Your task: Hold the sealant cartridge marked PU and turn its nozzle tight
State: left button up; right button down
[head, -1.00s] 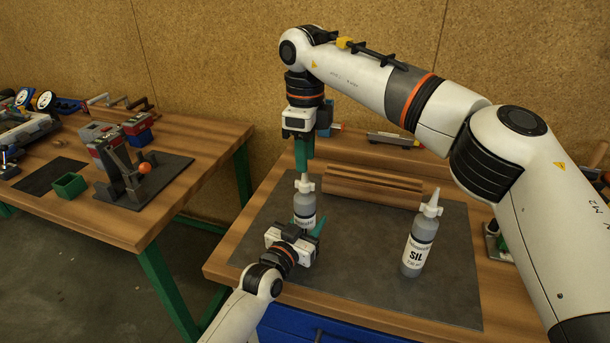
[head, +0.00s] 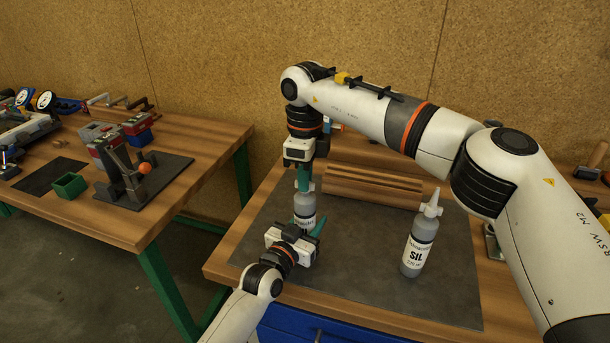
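A grey sealant cartridge (head: 304,207) stands upright on the dark mat; its label is partly hidden and I cannot read its marking. My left gripper (head: 309,226) is low at the cartridge, with a green finger beside its right side. The other finger is hidden, so I cannot tell whether it grips. My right gripper (head: 304,178) points straight down from above, its green fingers at the cartridge's nozzle and covering most of it. Whether they are closed on it does not show. A second cartridge marked SIL (head: 418,240) stands upright to the right, nozzle up.
The dark mat (head: 370,275) covers much of the wooden bench. A ridged wooden block (head: 375,187) lies behind the cartridges. Mat is free between the two cartridges. A second table (head: 120,215) at left holds a green box (head: 70,185) and a fixture with an orange ball (head: 145,168).

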jog(key=shift+m, duration=0.3)
jog(key=m, duration=0.3)
jog(key=shift+m, duration=0.3)
jog(key=m, duration=0.4)
jog(key=shift+m, duration=0.3)
jog(key=m, duration=0.4)
jog(key=shift+w, duration=0.1)
jog(key=m, duration=0.4)
jog(key=shift+m, duration=0.3)
jog(key=shift+r+m, duration=0.1)
jog(key=shift+m, duration=0.2)
jog(key=c, duration=1.4)
grip_release()
